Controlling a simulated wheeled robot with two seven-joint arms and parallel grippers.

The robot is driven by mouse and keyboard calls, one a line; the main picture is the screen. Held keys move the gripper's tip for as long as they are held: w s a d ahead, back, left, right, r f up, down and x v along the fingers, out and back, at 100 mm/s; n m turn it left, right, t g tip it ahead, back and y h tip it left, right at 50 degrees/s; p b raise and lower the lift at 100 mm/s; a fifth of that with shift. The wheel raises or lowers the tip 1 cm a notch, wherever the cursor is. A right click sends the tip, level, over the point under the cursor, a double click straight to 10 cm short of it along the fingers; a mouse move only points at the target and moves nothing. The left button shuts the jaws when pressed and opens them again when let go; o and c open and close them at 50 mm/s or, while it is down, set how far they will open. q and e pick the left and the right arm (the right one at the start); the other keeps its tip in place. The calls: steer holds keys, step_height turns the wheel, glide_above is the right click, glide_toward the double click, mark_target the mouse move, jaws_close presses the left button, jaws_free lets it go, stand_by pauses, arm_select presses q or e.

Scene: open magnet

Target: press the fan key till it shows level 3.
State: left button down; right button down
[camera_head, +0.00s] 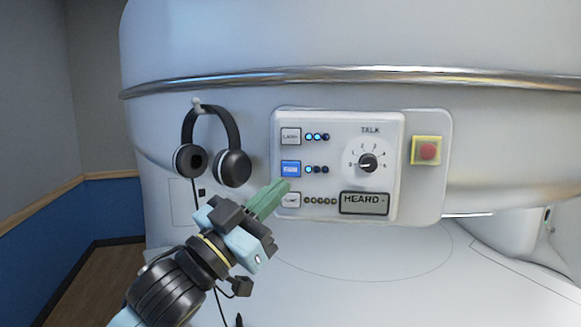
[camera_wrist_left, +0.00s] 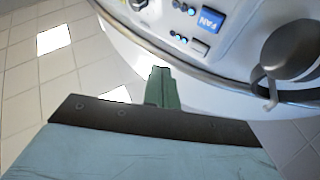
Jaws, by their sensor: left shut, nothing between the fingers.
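The fan key (camera_head: 291,168) is a blue-lit square key in the left column of the white control panel. It also shows as a blue key marked FAN in the wrist view (camera_wrist_left: 210,20). In the row of small lights (camera_head: 317,170) beside it, the first is bright blue and the other two look dark. My left gripper (camera_head: 286,185) is shut and empty, its green fingertips just below the fan key in the head view. In the wrist view its fingertips (camera_wrist_left: 160,70) appear apart from the key. My right gripper is not in view.
The lamp key (camera_head: 291,136) is above, with two lights lit. A third key (camera_head: 291,200) is below, partly by my fingers. A dial (camera_head: 367,163), a HEARD display (camera_head: 364,203) and a red button (camera_head: 428,151) lie to the right. Headphones (camera_head: 235,167) hang at the left.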

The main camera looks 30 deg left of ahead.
arm_select(q)
glide_toward(297, 165)
step_height(297, 165, up, 3)
steer(key=w+d, duration=0.2)
steer(key=w, duration=0.1)
steer(key=shift+w, duration=0.4)
steer(key=shift+w+a, duration=0.1)
stand_by(1.9)
steer(key=shift+w+a+p, duration=0.15)
steer(key=shift+w+p, duration=0.15)
steer(key=shift+p, duration=0.05)
steer(key=shift+w+a, duration=0.2)
steer(key=shift+w, duration=0.2)
stand_by(0.9)
steer(key=shift+s, duration=0.1)
steer(key=shift+s+d, duration=0.35)
steer(key=shift+s, duration=0.35)
